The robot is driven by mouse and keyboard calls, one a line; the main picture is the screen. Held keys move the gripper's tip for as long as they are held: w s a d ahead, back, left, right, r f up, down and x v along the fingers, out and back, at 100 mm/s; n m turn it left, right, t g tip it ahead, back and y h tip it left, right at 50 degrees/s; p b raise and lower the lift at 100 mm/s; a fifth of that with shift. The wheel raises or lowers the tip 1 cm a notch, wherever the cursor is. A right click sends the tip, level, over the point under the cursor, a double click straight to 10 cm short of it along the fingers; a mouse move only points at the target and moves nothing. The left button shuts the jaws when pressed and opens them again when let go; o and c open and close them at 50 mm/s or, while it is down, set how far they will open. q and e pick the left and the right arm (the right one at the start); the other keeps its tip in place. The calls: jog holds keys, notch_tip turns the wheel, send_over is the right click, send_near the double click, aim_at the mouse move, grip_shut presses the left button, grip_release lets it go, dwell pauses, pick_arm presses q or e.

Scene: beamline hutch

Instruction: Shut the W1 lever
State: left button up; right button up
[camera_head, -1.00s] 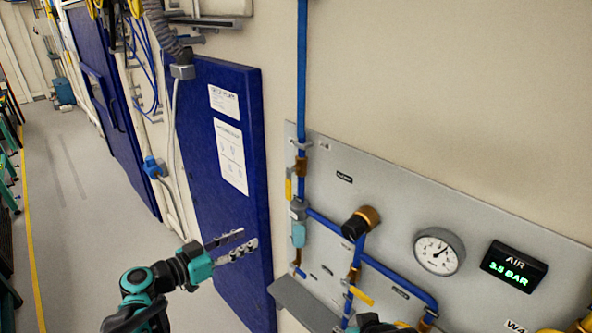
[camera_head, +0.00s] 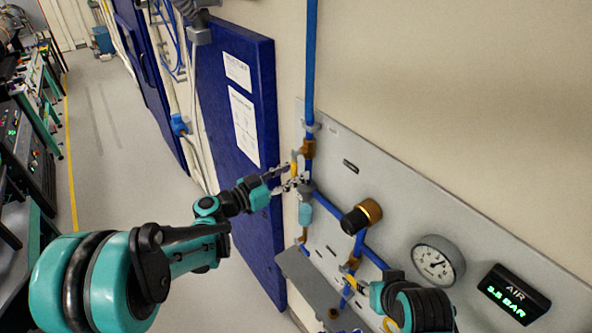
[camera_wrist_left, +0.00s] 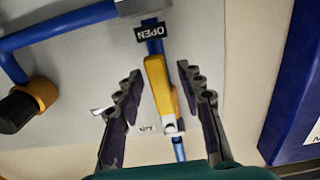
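A yellow lever (camera_head: 294,166) is on the blue vertical pipe at the panel's upper left. In the left wrist view the yellow lever (camera_wrist_left: 158,85) lies along the pipe, beside an upside-down "OPEN" tag (camera_wrist_left: 153,30). I cannot read a W1 label. My left gripper (camera_head: 287,178) is open at this lever. In the wrist view its fingers (camera_wrist_left: 160,92) are on either side of the lever, apart from it. A second yellow lever (camera_head: 353,284) is lower on the panel. My right arm (camera_head: 415,305) is beside it; its fingertips are not clear.
A grey shelf (camera_head: 310,275) juts out below. A blue door panel (camera_head: 235,110) stands left of it. The floor (camera_head: 110,150) is clear.

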pick_arm(q)
jog(key=shift+r, duration=0.1)
jog(key=shift+d, duration=0.1)
grip_shut()
jog(key=shift+d, duration=0.1)
jog(key=s+d+r+n+b, duration=0.3)
jog(key=s+r+n, duration=0.2)
jog(key=n, duration=1.3)
jog(key=shift+d+r, duration=0.25)
jog(key=shift+r, duration=0.35)
dwell(0.3)
